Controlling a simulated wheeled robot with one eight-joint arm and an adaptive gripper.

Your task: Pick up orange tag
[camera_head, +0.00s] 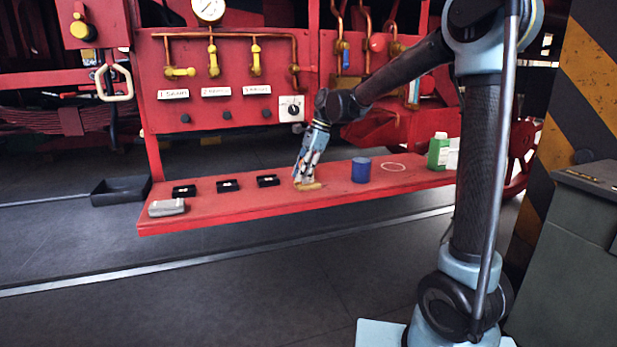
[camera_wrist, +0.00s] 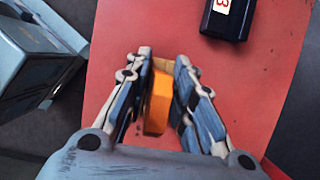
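The orange tag (camera_wrist: 157,102) lies between the two fingers of my gripper (camera_wrist: 162,72) in the wrist view. The fingers are drawn in close on both sides of it; I cannot tell whether both touch it. A tan piece (camera_wrist: 160,64) shows at the fingertips, and I cannot tell if it is part of the tag. In the head view my gripper (camera_head: 304,180) points down at the red bench (camera_head: 240,203), its tips at bench level beside a small orange-tan piece (camera_head: 312,187).
A red valve panel (camera_head: 225,120) rises behind. A black bin (camera_head: 120,190) stands on the floor.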

